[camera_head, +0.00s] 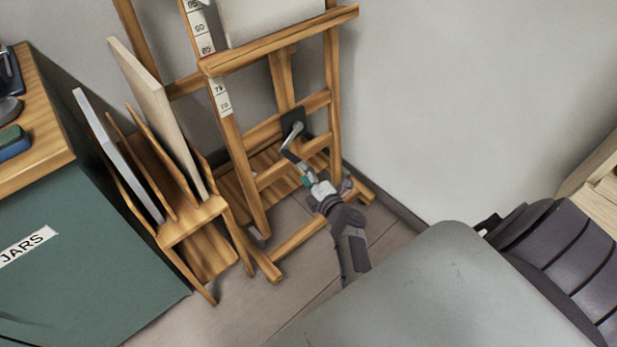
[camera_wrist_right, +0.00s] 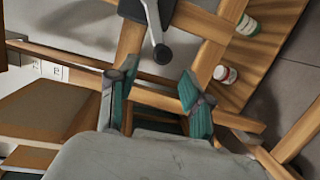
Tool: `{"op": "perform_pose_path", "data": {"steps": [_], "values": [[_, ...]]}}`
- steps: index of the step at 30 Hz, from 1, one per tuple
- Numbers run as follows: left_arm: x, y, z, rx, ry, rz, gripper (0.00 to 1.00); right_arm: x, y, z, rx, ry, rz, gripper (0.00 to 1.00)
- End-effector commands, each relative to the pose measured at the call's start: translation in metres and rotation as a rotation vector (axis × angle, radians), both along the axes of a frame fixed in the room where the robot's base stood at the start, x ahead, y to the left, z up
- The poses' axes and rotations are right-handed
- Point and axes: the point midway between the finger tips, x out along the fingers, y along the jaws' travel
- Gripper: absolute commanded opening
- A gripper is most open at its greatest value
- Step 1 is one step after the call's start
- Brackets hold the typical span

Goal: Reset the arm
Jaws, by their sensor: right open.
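My right gripper (camera_head: 306,174) reaches down toward the wooden easel (camera_head: 235,150) in the head view. Its teal-padded fingers are apart and empty in the right wrist view (camera_wrist_right: 157,92). A grey crank handle (camera_head: 291,137) on a dark plate is on the easel's lower part, just beyond the fingertips. In the right wrist view the crank (camera_wrist_right: 155,28) shows above the gap between the fingers, and it looks apart from them. Easel bars cross behind the fingers. My left gripper is in neither view.
A wooden rack (camera_head: 190,222) holding boards stands left of the easel. A green cabinet (camera_head: 75,245) with a JARS label is further left. A bare wall (camera_head: 450,100) is at the right.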

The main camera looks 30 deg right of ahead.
Motion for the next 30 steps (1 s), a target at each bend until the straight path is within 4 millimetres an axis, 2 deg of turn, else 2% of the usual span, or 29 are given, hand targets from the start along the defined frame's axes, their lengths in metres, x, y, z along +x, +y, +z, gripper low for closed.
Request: {"op": "perform_pose_path", "data": {"steps": [6, 23, 26, 29, 30], "values": [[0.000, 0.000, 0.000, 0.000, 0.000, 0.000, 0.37, -0.015, 0.001, 0.002, -0.001, 0.000, 0.001, 0.50], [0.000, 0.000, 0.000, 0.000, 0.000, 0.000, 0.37, -0.016, 0.002, 0.002, -0.019, 0.002, 0.009, 0.50], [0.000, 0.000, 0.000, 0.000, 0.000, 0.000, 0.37, -0.018, 0.012, 0.004, -0.170, 0.018, 0.078, 0.50], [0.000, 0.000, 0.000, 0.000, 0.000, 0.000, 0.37, -0.027, 0.037, 0.003, -0.528, 0.043, 0.247, 0.50], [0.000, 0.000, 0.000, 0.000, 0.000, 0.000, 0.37, -0.033, 0.051, 0.001, -0.719, 0.048, 0.342, 0.50]]}}
